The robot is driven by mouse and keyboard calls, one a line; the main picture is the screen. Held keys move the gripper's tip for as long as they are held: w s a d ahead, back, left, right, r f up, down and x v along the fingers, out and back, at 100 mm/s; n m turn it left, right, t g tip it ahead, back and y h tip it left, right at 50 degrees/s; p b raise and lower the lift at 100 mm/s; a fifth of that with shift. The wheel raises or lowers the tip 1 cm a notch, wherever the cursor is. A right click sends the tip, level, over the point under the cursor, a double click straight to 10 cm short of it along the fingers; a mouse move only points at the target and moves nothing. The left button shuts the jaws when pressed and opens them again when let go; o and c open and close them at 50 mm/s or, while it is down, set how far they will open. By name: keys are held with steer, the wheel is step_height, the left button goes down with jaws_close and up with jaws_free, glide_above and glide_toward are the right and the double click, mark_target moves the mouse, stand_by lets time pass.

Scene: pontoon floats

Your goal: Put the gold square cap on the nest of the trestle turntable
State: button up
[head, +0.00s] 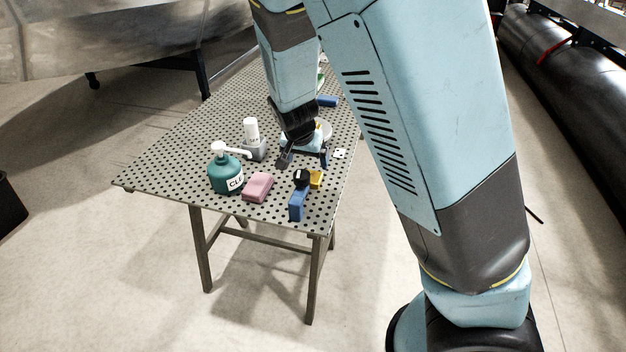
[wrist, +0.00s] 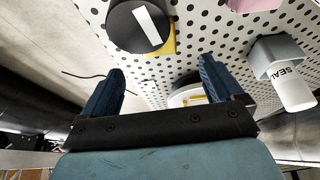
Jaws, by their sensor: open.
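A gold square piece (head: 317,178), which looks like the cap, lies near the front right of the perforated table. In the wrist view it (wrist: 168,47) shows partly behind or under a black disc (wrist: 138,27) with a white strip; which of the two is on top is unclear in the head view. A pale round piece with yellow on it (head: 326,129) stands behind my gripper; it may be the turntable, and its nest cannot be made out. It also shows between the fingers in the wrist view (wrist: 186,96). My gripper (head: 304,161) is open and empty above the table.
On the perforated table (head: 180,160) stand a green pump bottle (head: 226,174), a pink block (head: 257,187), a blue block (head: 297,206) and a white-capped grey bottle (head: 253,146). A white dotted tile (head: 340,153) lies right of my gripper. The table's left side is clear.

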mark_target(312, 177)
steer(key=shift+x, duration=1.55)
steer(key=shift+s+x, duration=0.2)
steer(key=shift+x, duration=0.8)
steer(key=shift+s+x, duration=0.2)
steer(key=shift+x, duration=1.6)
steer(key=c, duration=1.4)
steer(key=shift+r, duration=0.15)
